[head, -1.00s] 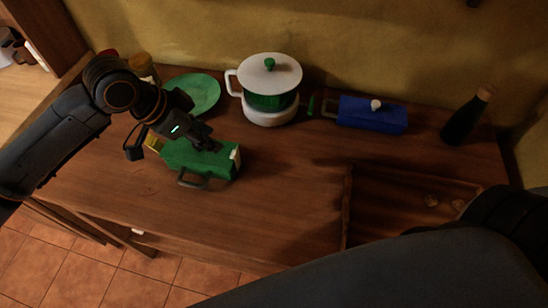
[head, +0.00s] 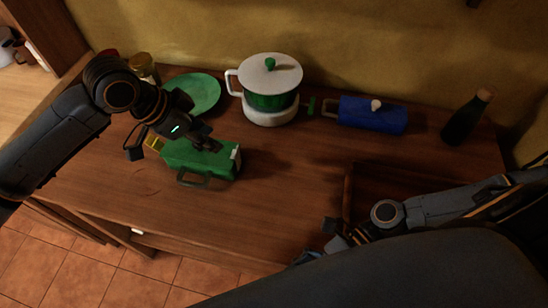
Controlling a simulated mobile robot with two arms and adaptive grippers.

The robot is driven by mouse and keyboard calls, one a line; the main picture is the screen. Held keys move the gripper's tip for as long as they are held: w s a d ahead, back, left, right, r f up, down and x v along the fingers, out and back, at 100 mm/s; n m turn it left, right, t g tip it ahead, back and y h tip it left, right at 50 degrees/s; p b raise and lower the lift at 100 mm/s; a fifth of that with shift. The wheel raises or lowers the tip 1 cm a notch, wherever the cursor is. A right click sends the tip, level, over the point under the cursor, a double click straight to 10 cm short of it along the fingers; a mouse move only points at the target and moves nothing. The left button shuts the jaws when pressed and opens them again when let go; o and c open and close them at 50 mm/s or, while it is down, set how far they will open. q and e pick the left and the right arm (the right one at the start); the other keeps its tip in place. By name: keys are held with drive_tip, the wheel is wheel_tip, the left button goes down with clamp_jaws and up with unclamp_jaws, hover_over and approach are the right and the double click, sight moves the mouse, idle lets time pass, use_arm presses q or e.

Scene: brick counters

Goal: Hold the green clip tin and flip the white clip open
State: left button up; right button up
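The green clip tin (head: 185,158) lies on the brown wooden counter, with a dark green handle (head: 193,182) on its near side. The white clip (head: 236,156) is at its right end, and a yellow piece (head: 154,143) shows at its left end. My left gripper (head: 207,143) is at the top of the tin, its fingers pointing down to the right. The dark fingers overlap the tin, and I cannot tell whether they grip it. My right gripper (head: 335,238) is low at the counter's front, right of the tin and well apart from it. Its fingers are too dark to read.
A green plate (head: 196,92), a white-lidded green pot (head: 270,76), a blue box (head: 372,115) and a dark bottle (head: 466,118) stand along the back. A recessed wooden compartment (head: 400,175) lies at right, partly behind my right arm. The counter right of the tin is clear.

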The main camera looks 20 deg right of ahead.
sight(209, 172)
drive_tip(key=w+t, duration=0.1)
drive_tip(key=w, duration=0.4)
drive_tip(key=w+m+t, duration=0.1)
drive_tip(key=w+t, duration=0.1)
drive_tip(key=w, duration=0.3)
drive_tip(key=w+t, duration=0.2)
drive_tip(key=w, duration=0.4)
drive_tip(key=shift+d+m+h, duration=0.2)
drive_tip(key=shift+m+h, duration=0.1)
drive_tip(key=shift+m, duration=0.1)
drive_tip(key=w+d+t, duration=0.1)
drive_tip(key=w+t, duration=0.1)
drive_tip(key=w, duration=0.2)
drive_tip(key=w+d+r+m+t+h, duration=0.1)
drive_tip(key=w+d, duration=0.1)
drive_tip(key=w, duration=0.2)
drive_tip(key=w+d+r+t, duration=0.1)
drive_tip(key=w+d+t, duration=0.1)
drive_tip(key=w, duration=0.2)
drive_tip(key=shift+w+d+m+t+h, duration=0.2)
drive_tip(key=shift+w+m+t+h, duration=0.1)
drive_tip(key=shift+w+m, duration=0.1)
drive_tip(key=shift+w, duration=0.3)
drive_tip(key=x, duration=1.3)
drive_tip(key=shift+w, duration=0.25)
